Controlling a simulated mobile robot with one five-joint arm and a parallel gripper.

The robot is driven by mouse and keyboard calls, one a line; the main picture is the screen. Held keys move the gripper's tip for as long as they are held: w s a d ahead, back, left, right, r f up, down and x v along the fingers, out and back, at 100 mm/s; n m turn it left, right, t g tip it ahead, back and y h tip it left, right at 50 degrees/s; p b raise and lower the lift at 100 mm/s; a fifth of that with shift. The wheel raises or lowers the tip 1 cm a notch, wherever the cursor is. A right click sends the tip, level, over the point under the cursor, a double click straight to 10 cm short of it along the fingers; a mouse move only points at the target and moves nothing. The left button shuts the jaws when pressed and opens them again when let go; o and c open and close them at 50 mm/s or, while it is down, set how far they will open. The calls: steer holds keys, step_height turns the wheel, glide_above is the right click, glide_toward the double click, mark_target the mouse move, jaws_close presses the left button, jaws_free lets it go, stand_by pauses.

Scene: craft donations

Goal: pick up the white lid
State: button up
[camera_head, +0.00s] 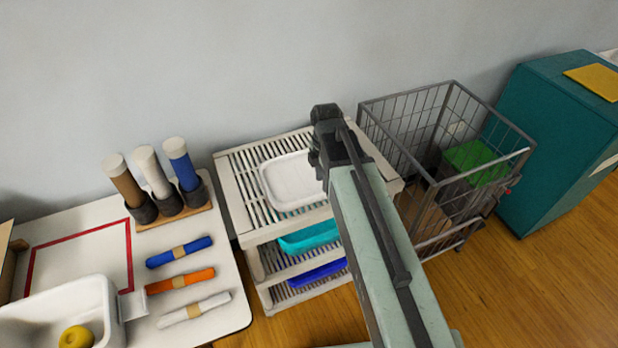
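The white lid (288,182) is a shallow rounded rectangle. It lies flat on the top slatted shelf of a cream rack (236,202), near the middle of that shelf. My gripper (326,122) is at the end of my raised arm, over the right back part of the rack. My arm and gripper hide the right edge of the lid from this view. The fingers are dark and seen from behind, so their opening does not show. I cannot tell how high the gripper is above the shelf.
Lower rack shelves hold a teal bin (308,238) and a blue bin (318,272). A wire cart (415,130) with a green-topped box stands right of the rack, then a teal cabinet (545,140). Left is a white table (215,285) with rolls and a white tub (100,300).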

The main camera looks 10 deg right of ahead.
step_height(320, 180, down, 5)
steer(key=b, duration=0.5)
steer(key=shift+f, duration=0.2)
steer(key=shift+d+r, duration=0.1)
steer(key=shift+r, duration=0.1)
jaws_close()
stand_by(0.8)
